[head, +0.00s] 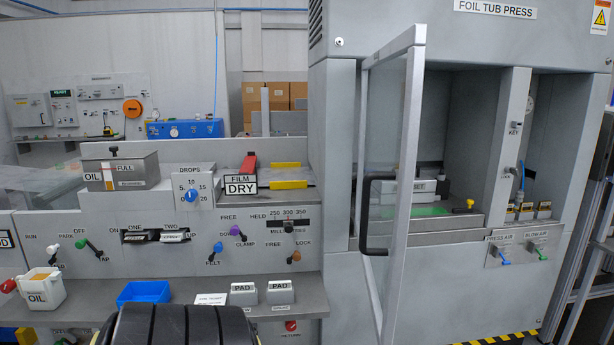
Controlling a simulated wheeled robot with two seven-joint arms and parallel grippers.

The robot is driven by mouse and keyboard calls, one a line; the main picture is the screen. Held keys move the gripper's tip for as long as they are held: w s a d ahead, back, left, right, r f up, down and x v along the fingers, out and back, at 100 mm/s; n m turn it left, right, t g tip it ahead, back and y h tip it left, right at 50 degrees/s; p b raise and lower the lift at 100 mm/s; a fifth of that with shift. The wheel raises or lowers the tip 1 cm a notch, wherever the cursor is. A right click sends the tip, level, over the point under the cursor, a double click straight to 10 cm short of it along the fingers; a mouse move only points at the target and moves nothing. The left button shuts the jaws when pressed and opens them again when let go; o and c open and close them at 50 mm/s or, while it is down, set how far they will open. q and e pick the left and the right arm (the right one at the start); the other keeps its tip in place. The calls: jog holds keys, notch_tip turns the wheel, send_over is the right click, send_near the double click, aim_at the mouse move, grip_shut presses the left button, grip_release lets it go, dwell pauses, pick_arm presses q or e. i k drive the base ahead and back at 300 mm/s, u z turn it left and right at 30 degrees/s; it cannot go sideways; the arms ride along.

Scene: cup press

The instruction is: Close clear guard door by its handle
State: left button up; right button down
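The clear guard door (396,187) of the foil tub press stands swung open toward me, its grey frame seen at an angle. Its black bow-shaped handle (366,214) is on the door's near side, upright and free. Behind the door, the press opening (447,140) is uncovered, with a grey block and a green patch on its bed. Neither of my grippers shows in the head view, and nothing is touching the handle.
Blue and green levers (502,255) sit on the press front at right. To the left is a control bench with an oil tank (121,170), a blue tray (144,292), an oil cup (41,288) and pads (243,294). A yellow-black stripe (497,339) edges the press base.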

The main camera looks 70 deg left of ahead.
aim_at(412, 41)
jog(key=k, duration=0.8)
jog(key=u, duration=1.5)
jog(key=i, duration=1.7)
jog(key=z, duration=1)
jog(key=k, duration=0.25)
jog(key=z, duration=0.15)
